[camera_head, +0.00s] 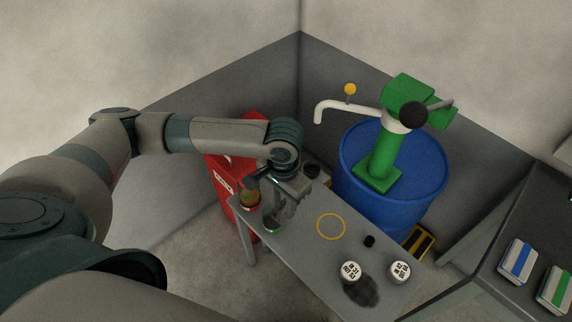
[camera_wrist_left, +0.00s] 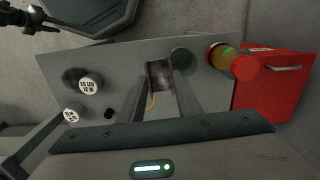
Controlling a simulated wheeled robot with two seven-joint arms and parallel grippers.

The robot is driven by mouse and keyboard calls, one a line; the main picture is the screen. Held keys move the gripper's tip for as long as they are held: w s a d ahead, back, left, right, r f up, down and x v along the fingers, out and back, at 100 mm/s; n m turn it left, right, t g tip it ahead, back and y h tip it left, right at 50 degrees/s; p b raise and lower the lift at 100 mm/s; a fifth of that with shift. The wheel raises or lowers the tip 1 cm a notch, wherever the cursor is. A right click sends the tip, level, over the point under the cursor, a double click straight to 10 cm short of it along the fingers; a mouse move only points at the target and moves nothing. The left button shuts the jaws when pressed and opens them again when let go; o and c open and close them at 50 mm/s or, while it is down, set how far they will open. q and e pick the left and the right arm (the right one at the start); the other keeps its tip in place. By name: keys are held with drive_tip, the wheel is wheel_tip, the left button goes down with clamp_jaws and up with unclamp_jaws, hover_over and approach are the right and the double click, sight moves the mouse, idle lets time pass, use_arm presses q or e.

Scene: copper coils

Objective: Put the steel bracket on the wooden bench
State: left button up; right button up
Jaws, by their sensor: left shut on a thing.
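My left gripper (camera_head: 280,212) reaches down over the left end of a grey table (camera_head: 300,240). In the left wrist view its fingers (camera_wrist_left: 162,90) are shut on a small grey metal piece, which looks like the steel bracket (camera_wrist_left: 158,72). The fingers hide part of it, and I cannot tell whether it touches the table. The table looks plain grey; no surface that looks wooden shows. A dark jointed part at the upper left of the wrist view looks like my right gripper (camera_wrist_left: 30,22); its jaws are unclear.
An amber jar (camera_head: 250,196) and a green round item (camera_wrist_left: 182,60) stand close to the left gripper. Two white-labelled containers (camera_head: 351,271) (camera_head: 400,270), a small black piece (camera_head: 369,241) and a yellow ring (camera_head: 331,227) are farther right. A red cabinet (camera_head: 222,185) and blue drum (camera_head: 365,188) stand behind.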

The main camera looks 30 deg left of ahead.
sight(280, 219)
use_arm(q)
drive_tip(key=shift+s+d+r+n, duration=0.1)
drive_tip(key=shift+s+r+n, duration=0.15)
drive_tip(key=shift+s+n, duration=0.3)
drive_tip(key=shift+s+d+r+n, duration=0.15)
drive_tip(key=shift+s+r+n, duration=0.1)
drive_tip(key=shift+s+n, duration=0.3)
drive_tip(key=shift+s+d+r+n, duration=0.1)
drive_tip(key=shift+s+r+n, duration=0.15)
drive_tip(key=shift+s+n, duration=0.3)
drive_tip(key=shift+d, duration=0.1)
